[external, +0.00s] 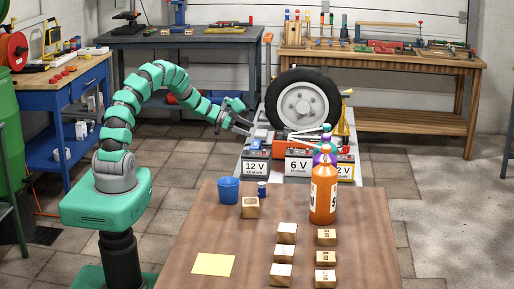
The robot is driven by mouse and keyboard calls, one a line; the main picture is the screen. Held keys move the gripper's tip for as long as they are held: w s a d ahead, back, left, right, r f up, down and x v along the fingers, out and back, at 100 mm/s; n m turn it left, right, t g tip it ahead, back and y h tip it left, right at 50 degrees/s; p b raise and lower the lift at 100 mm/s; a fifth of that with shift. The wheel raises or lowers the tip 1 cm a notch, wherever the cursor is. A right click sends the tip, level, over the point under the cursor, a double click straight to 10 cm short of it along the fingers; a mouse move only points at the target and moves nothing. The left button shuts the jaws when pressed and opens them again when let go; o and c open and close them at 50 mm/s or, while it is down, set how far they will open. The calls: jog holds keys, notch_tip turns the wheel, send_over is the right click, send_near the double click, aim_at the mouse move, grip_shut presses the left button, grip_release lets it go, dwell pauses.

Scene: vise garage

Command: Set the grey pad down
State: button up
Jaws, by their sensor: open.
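My gripper (245,126) is open at the end of my green and grey arm, which reaches right from its base. It hangs just above the left end of the grey bench, over the left 12 V battery (257,166). I cannot make out a separate grey pad. Small grey shapes sit around the fingertips and battery top, too small to tell apart. I see nothing clearly held between the fingers.
A 6 V battery (298,166), another 12 V battery (346,168) and a wheel (303,104) crowd the grey bench. The nearer brown table (190,235) holds a blue cup (228,190), orange bottle (323,195), yellow sheet (213,264) and several wooden blocks (286,233).

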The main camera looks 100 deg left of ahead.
aim_at(256, 132)
jog(key=shift+b+x, duration=1.05)
jog(key=shift+x, duration=1.6)
jog(key=shift+a, duration=0.1)
jog(key=c, duration=1.1)
jog(key=shift+r, duration=0.1)
jog(key=shift+r+p, duration=0.35)
jog(key=shift+r, duration=0.15)
notch_tip(256, 132, up, 3)
jog(key=shift+p, duration=0.75)
jog(key=s+d, duration=0.3)
jog(key=d, duration=0.1)
jog(key=s+d+p, duration=0.1)
jog(key=s+d, duration=0.3)
jog(key=s+d+r+p, duration=0.1)
jog(key=s+d, duration=0.2)
jog(key=d, duration=0.1)
jog(key=shift+s, duration=0.35)
